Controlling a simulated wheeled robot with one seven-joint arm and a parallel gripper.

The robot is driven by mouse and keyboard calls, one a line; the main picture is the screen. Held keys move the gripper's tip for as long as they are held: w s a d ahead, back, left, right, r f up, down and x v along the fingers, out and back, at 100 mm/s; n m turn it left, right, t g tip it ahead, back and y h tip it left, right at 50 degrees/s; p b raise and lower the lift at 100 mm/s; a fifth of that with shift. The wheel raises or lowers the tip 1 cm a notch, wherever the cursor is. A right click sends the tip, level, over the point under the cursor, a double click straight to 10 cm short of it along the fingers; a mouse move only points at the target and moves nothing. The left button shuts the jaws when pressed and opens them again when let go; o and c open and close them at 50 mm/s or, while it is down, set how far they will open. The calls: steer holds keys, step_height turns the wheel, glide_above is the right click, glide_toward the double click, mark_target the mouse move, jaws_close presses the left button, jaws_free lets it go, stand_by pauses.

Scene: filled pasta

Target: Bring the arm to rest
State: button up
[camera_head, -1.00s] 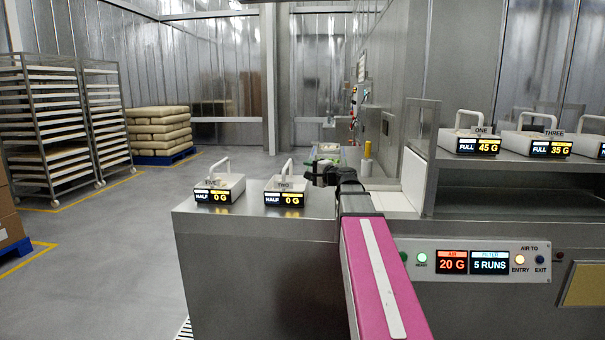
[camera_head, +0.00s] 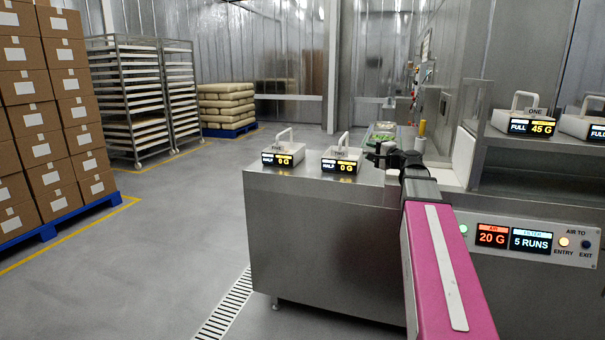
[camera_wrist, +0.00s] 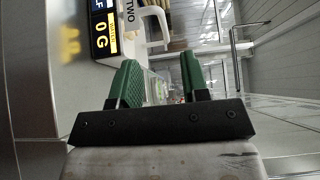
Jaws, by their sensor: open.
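My arm reaches forward in the head view, with its pink link in the foreground. My gripper (camera_head: 378,152) is at its far end, above the right part of the steel counter (camera_head: 310,225). In the wrist view my gripper (camera_wrist: 158,82) shows two green fingers standing apart with nothing between them. A white handled unit labelled TWO (camera_head: 342,161), reading HALF 0 G, stands on the counter just left of my gripper. It also shows at the upper left of the wrist view (camera_wrist: 135,50). My gripper does not hold it.
Another handled unit (camera_head: 283,154) stands farther left on the counter. Unit ONE (camera_head: 522,122) sits on a shelf at right, above a panel (camera_head: 520,240) reading 20 G and 5 RUNS. Stacked boxes (camera_head: 50,120) and tray racks (camera_head: 130,95) stand at left. The floor between is clear.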

steer(key=s+a+f+n+g+h, duration=0.1)
steer(key=s+a+f+n+g, duration=0.15)
steer(key=f, duration=0.65)
steer(key=s+a+f+n+g+h, duration=0.1)
steer(key=s+a+f+g, duration=0.25)
steer(key=f, duration=0.45)
steer(key=s+a+f+n+g+h, duration=0.15)
steer(key=s+f, duration=0.25)
steer(key=f, duration=0.5)
steer(key=s+f+n+g+h, duration=0.6)
steer(key=s+f+g, duration=0.1)
steer(key=s+f, duration=1)
steer(key=shift+s+d+f, duration=0.25)
steer(key=shift+s+d, duration=0.05)
steer(key=shift+d, duration=0.05)
steer(key=shift+g+h, duration=0.25)
